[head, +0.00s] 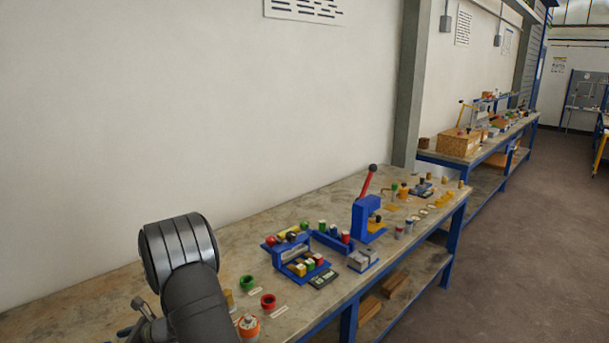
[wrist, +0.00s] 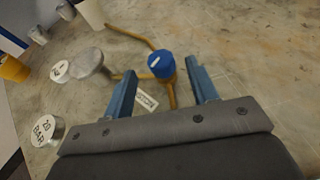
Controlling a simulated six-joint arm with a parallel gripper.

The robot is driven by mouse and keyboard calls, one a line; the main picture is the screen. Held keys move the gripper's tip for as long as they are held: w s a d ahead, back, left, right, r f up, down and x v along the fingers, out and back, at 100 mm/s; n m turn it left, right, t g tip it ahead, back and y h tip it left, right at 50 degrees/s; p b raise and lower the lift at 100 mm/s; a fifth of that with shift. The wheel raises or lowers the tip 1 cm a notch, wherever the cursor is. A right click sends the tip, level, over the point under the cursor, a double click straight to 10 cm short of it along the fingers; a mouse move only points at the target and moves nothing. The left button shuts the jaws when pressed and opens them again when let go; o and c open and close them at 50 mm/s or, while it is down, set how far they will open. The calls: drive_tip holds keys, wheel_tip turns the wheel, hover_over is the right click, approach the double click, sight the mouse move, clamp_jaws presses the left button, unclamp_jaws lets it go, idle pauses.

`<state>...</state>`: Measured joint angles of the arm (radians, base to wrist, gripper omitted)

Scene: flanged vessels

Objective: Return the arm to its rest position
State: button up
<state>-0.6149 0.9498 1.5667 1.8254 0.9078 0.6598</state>
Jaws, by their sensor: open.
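My gripper (wrist: 160,69) shows in the wrist view with its two blue fingers spread apart and nothing held between them. Beyond the fingertips a round blue-topped piece (wrist: 161,65) stands on thin tan legs on the bench; whether a finger touches it I cannot tell. In the head view my dark arm rises at the lower left over the near end of the bench, and my gripper cannot be made out clearly there.
Silver discs, one marked 20 BAR (wrist: 47,130), and a yellow cup (wrist: 13,68) lie left in the wrist view. On the bench (head: 335,208) are a blue press (head: 366,217), a blue rack (head: 283,254), green (head: 247,283) and red (head: 268,302) rings and an orange-white vessel (head: 248,326). A wall stands behind.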

drive_tip(key=x, duration=0.5)
drive_tip(key=shift+a, duration=0.3)
drive_tip(key=shift+d+r+m+t, duration=0.1)
drive_tip(key=shift+d+m+t, duration=0.05)
drive_tip(key=shift+m+t, duration=1.35)
drive_tip(key=shift+t, duration=0.2)
drive_tip(key=v, duration=1.7)
drive_tip(key=a+r+n, duration=0.1)
drive_tip(key=n, duration=0.1)
drive_tip(key=s+r+n+g, duration=0.1)
drive_tip(key=n, duration=0.2)
drive_tip(key=a+r+n+g, duration=0.1)
drive_tip(key=n, duration=0.1)
drive_tip(key=shift+s+a+n, duration=0.3)
drive_tip(key=shift+s, duration=0.05)
